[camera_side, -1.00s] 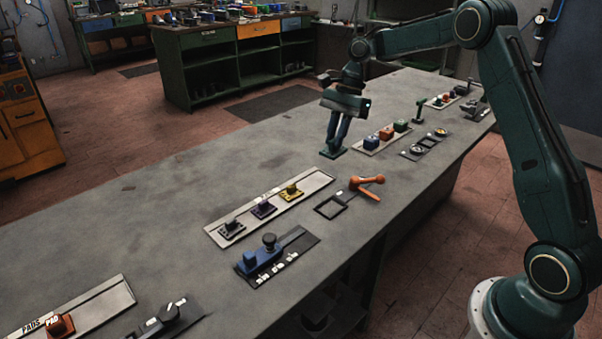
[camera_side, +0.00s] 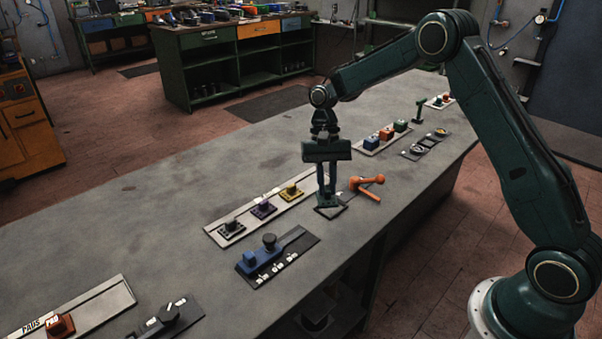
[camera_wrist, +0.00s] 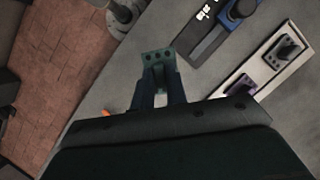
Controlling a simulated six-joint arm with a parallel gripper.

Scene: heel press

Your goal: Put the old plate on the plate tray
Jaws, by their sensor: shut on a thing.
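My gripper (camera_side: 328,192) points down and is shut on a small teal plate. This plate (camera_wrist: 157,58) shows at the fingertips in the wrist view, with a row of dark holes. In the side view it hangs over or by the dark square frame (camera_side: 331,213), which it partly hides; I cannot tell whether they touch. A long pale tray (camera_side: 308,183), perhaps the plate tray, lies just left of my gripper. It carries a grey plate (camera_side: 231,227), a purple plate (camera_side: 263,208) and a yellow plate (camera_side: 290,191). In the wrist view the tray is at the right.
An orange handle (camera_side: 368,184) lies right of my gripper. A blue tool on a dark base (camera_side: 262,258) is nearer the front edge. A tray with coloured blocks (camera_side: 387,133) stands farther back. The bench left of the pale tray is clear.

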